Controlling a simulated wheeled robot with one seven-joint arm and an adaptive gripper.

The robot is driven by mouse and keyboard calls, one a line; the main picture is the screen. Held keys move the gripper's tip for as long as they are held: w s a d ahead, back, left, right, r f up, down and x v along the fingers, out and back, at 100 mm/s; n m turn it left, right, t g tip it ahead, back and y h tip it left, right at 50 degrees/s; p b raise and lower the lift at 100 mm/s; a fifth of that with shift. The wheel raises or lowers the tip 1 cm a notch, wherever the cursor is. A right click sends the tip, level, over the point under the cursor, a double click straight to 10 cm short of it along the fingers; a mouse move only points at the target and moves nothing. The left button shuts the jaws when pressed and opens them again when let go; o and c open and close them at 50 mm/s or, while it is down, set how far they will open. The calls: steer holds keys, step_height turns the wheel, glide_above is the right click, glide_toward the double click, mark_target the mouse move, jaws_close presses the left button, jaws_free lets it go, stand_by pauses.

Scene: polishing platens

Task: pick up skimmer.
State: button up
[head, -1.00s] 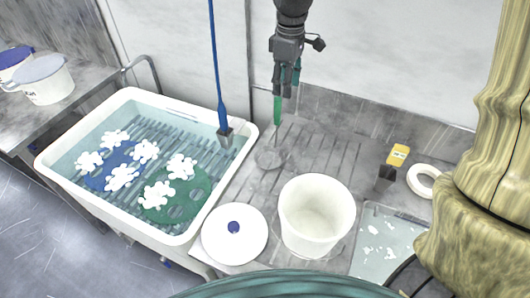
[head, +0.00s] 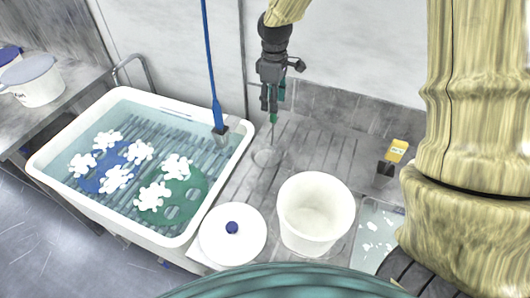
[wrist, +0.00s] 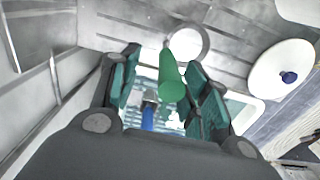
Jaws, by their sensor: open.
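The skimmer stands upright on the ribbed steel drainboard, with a green handle (head: 273,119), a thin shaft and a round pale head (head: 266,158) at the bottom. My gripper (head: 271,106) is above the drainboard, pointing down, its fingers open at the top of the handle. They hide part of the handle in the head view.
A white basin (head: 38,160) of water holds blue and green platens with white pieces. A blue-handled tool (head: 217,112) stands at its right edge. The wall is close behind.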

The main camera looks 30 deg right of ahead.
mark_target(273, 121)
steer(key=shift+s+f, duration=0.25)
steer(key=shift+s, duration=0.05)
steer(key=shift+s+a+f+p, duration=0.1)
steer(key=shift+s+f+p, duration=0.1)
steer(key=shift+f+p, duration=1.15)
steer(key=shift+f+b, duration=0.35)
steer(key=shift+b, duration=0.15)
steer(key=shift+s, duration=0.1)
jaws_close()
